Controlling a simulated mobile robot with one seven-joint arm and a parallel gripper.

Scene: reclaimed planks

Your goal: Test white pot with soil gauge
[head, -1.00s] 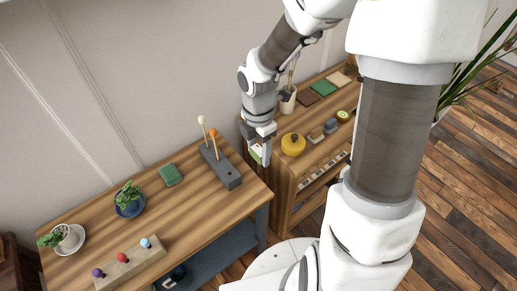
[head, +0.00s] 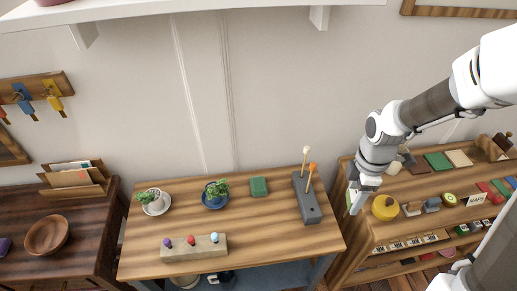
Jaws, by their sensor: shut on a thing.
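The white pot (head: 151,198) holds a small green plant and stands on a white saucer at the left of the wooden table. My gripper (head: 355,205) is at the table's right end, over the gap beside the shelf unit, far from the white pot. It is shut on a small, pale and green thing (head: 348,199), mostly hidden by the fingers; I cannot tell for sure that this is the soil gauge. A grey block (head: 306,201) to its left holds upright sticks, one with a white top (head: 306,150) and one with an orange top (head: 313,167).
A wooden block (head: 194,247) with purple, red and blue knobs lies in front. The shelf unit at right holds a yellow round pot (head: 385,207).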

